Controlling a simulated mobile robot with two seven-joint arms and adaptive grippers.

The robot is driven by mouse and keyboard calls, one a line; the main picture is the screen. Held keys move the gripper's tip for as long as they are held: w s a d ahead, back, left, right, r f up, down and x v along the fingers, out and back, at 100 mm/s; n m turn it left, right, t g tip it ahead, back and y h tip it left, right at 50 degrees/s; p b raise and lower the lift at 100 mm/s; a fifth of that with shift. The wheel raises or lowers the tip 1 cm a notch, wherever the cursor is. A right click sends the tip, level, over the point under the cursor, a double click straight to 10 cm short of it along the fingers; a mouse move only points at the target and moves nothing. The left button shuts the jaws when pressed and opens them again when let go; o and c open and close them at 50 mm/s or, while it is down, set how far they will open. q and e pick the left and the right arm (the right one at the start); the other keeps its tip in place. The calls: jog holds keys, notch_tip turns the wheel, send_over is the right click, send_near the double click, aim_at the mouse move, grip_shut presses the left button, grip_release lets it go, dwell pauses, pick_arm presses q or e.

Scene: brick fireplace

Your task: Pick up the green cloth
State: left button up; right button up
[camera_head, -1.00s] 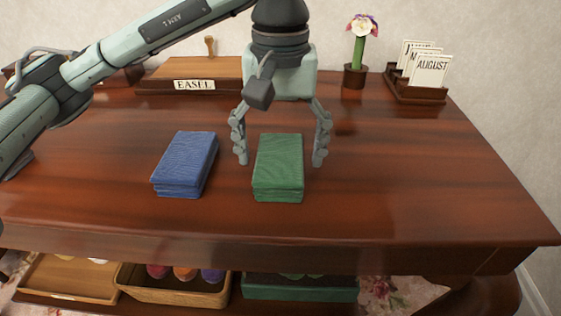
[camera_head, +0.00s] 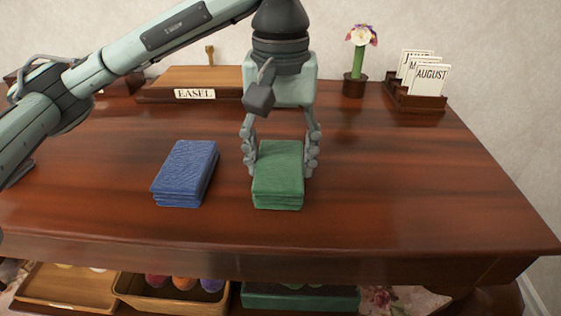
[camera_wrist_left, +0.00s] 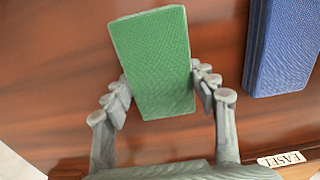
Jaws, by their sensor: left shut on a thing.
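The green cloth (camera_head: 278,178) is a folded stack on the wooden table, right of the blue cloth in the head view. My left gripper (camera_head: 281,168) reaches down from above and behind, with one finger on each side of the green cloth, shut on its far part. In the left wrist view the green cloth (camera_wrist_left: 152,62) sits between the two fingertips (camera_wrist_left: 160,98). I cannot tell whether the cloth is lifted off the table. My right gripper is not in view.
A folded blue cloth (camera_head: 185,173) lies left of the green one. An easel box (camera_head: 190,82), a flower pot (camera_head: 354,85) and a calendar card holder (camera_head: 416,96) stand along the back. Trays (camera_head: 170,296) sit on a shelf below. The table's right side is clear.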

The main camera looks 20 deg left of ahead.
aim_at(281, 157)
pick_arm(q)
jog(key=shift+r, duration=0.5)
notch_tip(281, 157, up, 3)
jog(key=shift+w+r, duration=0.1)
jog(key=s+a+r+p, duration=0.1)
jog(key=s+a+r, duration=0.4)
jog(key=a, duration=0.5)
jog(key=shift+a+r+p, duration=0.3)
jog(key=shift+r+p, duration=0.05)
jog(key=shift+r, duration=0.3)
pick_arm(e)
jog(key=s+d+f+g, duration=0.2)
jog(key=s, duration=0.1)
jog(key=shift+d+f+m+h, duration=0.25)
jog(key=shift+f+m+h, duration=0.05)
pick_arm(q)
jog(key=o, duration=0.6)
jog(key=c, duration=0.5)
jog(key=shift+o, duration=0.2)
jog(key=shift+s+f, duration=0.1)
